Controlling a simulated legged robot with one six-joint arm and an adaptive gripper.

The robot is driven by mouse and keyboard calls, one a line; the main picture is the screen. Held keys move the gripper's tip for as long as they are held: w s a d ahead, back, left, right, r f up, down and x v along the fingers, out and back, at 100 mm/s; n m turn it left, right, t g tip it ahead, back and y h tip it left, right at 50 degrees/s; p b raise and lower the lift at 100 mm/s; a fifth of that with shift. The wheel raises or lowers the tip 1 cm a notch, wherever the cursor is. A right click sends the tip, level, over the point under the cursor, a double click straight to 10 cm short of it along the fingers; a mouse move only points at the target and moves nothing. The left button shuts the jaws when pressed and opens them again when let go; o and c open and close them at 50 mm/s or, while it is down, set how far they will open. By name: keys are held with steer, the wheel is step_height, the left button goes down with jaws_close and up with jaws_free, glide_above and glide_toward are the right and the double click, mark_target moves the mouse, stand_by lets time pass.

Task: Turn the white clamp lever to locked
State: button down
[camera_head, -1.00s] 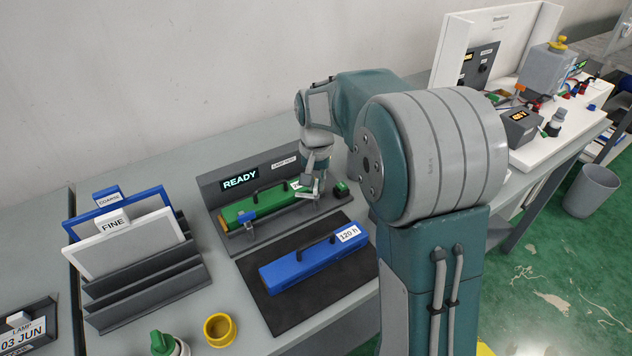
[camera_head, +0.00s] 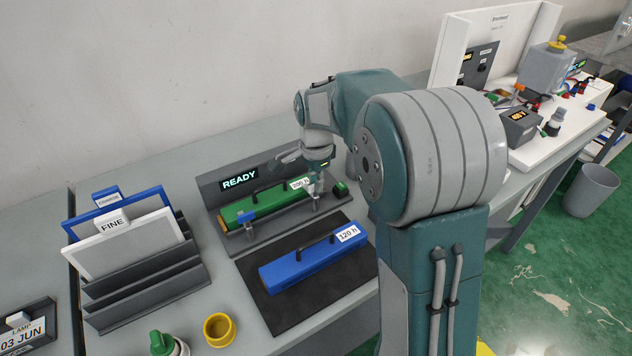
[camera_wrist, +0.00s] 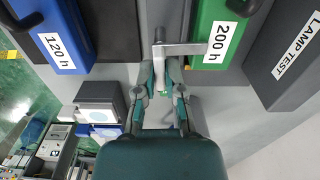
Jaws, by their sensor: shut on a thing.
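The white clamp lever (camera_wrist: 195,49) shows in the wrist view as a pale bar reaching over the end of the green lamp module (camera_wrist: 208,28), labelled "200 h". My gripper (camera_wrist: 161,78) is shut on the lever's pale handle end, which shows between its fingertips. In the head view my gripper (camera_head: 318,186) is at the right end of the green module (camera_head: 265,207), and it mostly hides the white lever there. A blue clamp (camera_head: 246,217) sits at the module's left end. The display (camera_head: 240,179) behind reads "READY".
A blue module (camera_head: 305,262) labelled "120 h" lies on a dark mat (camera_head: 285,310) in front. A green button (camera_head: 341,188) is close to the right of my gripper. A rack (camera_head: 150,283) with panels, a yellow ring (camera_head: 220,329) and a green-topped bottle (camera_head: 165,343) stand left.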

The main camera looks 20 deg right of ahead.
steer(key=shift+m, duration=0.4)
steer(key=c, duration=0.7)
jaws_free()
steer(key=shift+a+f, duration=0.1)
steer(key=shift+c, duration=0.2)
step_height(320, 180, up, 12)
steer(key=shift+w, duration=0.15)
steer(key=shift+a, duration=0.1)
